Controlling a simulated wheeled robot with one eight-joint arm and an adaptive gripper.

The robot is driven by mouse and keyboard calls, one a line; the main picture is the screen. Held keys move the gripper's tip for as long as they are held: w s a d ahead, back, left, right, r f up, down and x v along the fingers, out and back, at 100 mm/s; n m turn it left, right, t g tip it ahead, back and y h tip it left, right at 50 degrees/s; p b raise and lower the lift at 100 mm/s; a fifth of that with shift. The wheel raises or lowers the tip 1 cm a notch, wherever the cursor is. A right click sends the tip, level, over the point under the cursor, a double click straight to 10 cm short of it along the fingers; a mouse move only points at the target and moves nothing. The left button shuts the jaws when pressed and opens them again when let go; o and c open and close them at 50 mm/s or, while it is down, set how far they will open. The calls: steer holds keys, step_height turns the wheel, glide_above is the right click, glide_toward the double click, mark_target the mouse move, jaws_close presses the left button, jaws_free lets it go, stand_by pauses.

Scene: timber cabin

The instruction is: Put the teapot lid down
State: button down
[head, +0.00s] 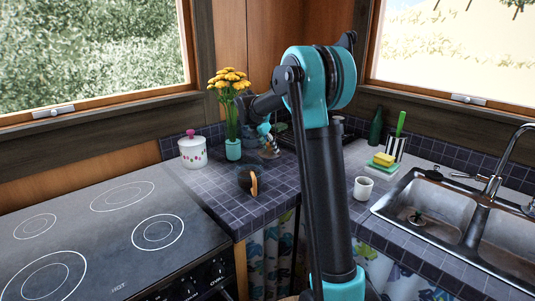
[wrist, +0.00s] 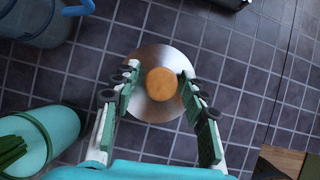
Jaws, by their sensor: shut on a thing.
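The teapot lid is a round silver disc (wrist: 150,58) with a wooden knob (wrist: 165,84) in the wrist view. My gripper (wrist: 160,82) has a finger on each side of the knob and is shut on the lid. In the head view my gripper (head: 264,129) is over the tiled corner counter, right of the flower vase, with the shiny lid (head: 271,152) under it. I cannot tell whether the lid touches the tiles. A bluish glass vessel (wrist: 38,25) shows at the wrist view's upper left; I cannot tell if it is the teapot.
A teal vase (head: 233,150) with yellow flowers and a white canister (head: 192,153) stand left of my gripper. A dark object with a wooden face (head: 247,182) stands nearer the counter's front. The stove (head: 110,225) is left; a white cup (head: 363,188) and the sink (head: 425,205) are right.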

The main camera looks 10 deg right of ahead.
mark_target(266, 150)
steer(key=shift+w+a, duration=0.2)
steer(key=shift+w, duration=0.05)
steer(key=shift+w+a+f, duration=0.1)
steer(key=shift+w+f, duration=0.05)
steer(key=shift+f, duration=0.75)
steer(key=shift+w+a+f, duration=0.1)
steer(key=shift+f, duration=0.8)
steer(key=shift+f, duration=0.1)
steer(key=c, duration=0.8)
jaws_free()
steer(key=shift+c, duration=0.2)
steer(key=v, duration=1.2)
